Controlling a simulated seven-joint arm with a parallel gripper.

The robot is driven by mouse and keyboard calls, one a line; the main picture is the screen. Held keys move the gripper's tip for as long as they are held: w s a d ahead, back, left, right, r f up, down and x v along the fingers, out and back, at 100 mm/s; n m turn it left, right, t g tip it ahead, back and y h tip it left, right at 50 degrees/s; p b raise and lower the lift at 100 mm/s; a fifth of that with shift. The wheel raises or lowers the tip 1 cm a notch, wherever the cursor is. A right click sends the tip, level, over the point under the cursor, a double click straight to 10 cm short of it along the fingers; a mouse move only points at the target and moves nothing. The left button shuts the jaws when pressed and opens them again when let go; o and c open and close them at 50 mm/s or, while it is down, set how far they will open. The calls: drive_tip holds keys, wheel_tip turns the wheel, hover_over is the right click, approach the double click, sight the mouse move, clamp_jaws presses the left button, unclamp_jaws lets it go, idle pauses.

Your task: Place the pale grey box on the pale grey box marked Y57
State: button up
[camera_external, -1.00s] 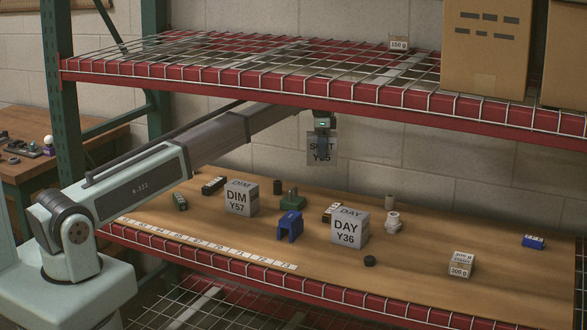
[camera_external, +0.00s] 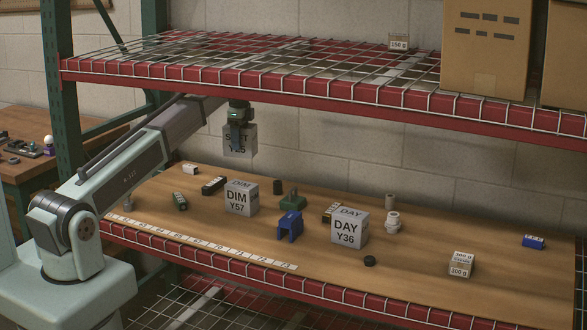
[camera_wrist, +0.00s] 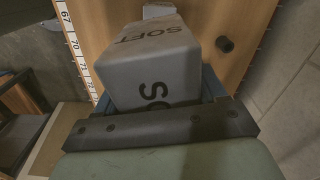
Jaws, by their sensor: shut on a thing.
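My gripper (camera_external: 237,134) is shut on a pale grey box (camera_external: 245,146) marked SOFT, partly hidden behind the fingers, and holds it in the air. In the wrist view the held box (camera_wrist: 150,65) fills the middle, with its SOFT lettering visible. The pale grey box marked DIM Y57 (camera_external: 240,202) stands upright on the wooden shelf board (camera_external: 330,262). The held box hangs above it with a clear gap, nearly in line with it in the external view. Another pale grey box marked DAY Y36 (camera_external: 349,230) stands further right.
A blue bracket (camera_external: 289,226), a green part (camera_external: 292,199) and a dark cylinder (camera_external: 277,186) stand right of the Y57 box. Green (camera_external: 180,201) and black (camera_external: 213,186) blocks lie left. The upper wire shelf (camera_external: 300,85) hangs overhead.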

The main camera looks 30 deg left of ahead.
drive_tip(key=shift+s+f+m, duration=0.1)
drive_tip(key=shift+s+m, duration=0.05)
drive_tip(key=shift+m, duration=1.05)
hover_over(241, 184)
drive_tip(key=shift+d+f, duration=0.1)
drive_tip(key=shift+f, duration=4.8)
drive_tip(key=shift+f, duration=0.1)
drive_tip(key=o, duration=1.1)
drive_tip(key=shift+o, duration=0.2)
wheel_tip(241, 184, up, 12)
drive_tip(key=shift+r, duration=0.1)
